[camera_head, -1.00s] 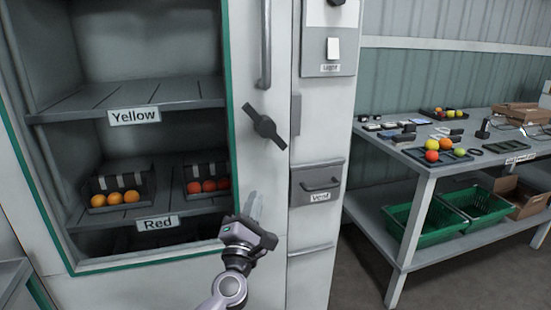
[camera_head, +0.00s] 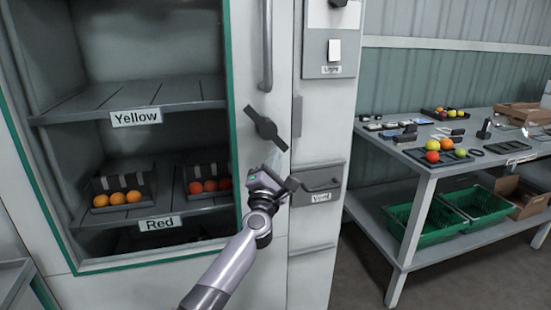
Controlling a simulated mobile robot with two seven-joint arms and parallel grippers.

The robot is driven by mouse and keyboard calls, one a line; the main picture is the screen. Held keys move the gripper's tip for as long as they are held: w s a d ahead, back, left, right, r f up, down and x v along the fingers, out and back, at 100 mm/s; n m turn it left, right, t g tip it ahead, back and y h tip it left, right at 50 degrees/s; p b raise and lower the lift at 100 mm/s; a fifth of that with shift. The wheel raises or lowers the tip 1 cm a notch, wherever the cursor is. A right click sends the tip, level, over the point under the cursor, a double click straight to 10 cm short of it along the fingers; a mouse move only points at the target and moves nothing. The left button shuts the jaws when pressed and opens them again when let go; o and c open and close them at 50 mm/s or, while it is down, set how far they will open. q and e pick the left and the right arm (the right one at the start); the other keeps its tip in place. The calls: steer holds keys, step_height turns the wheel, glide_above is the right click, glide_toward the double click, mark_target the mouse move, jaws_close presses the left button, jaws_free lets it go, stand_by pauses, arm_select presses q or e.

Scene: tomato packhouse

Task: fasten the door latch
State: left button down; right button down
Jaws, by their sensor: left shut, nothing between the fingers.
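The door latch (camera_head: 265,128) is a dark turning handle on the white door frame, right of the glazed cabinet opening. It sits tilted, running from upper left to lower right. My left gripper (camera_head: 279,160) is just below the latch, its fingers pointing up toward the latch's lower end. The gripper is shut and empty. I cannot tell whether the fingertips touch the latch. My right gripper is not in view.
A vertical door handle (camera_head: 266,45) is above the latch. A vent drawer (camera_head: 317,184) and a light switch panel (camera_head: 331,52) are to the right. Shelves hold trays of orange and red tomatoes (camera_head: 119,198). A table (camera_head: 440,167) with green crates (camera_head: 411,225) stands at right.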

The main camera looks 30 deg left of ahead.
arm_select(q)
steer(key=shift+w+d+r, duration=0.1)
steer(key=shift+w+r, duration=0.05)
steer(key=shift+w, duration=0.05)
stand_by(0.3)
steer(key=shift+w+d+n+y+b, duration=0.15)
steer(key=shift+n+y+b, duration=0.3)
steer(key=shift+b, duration=0.5)
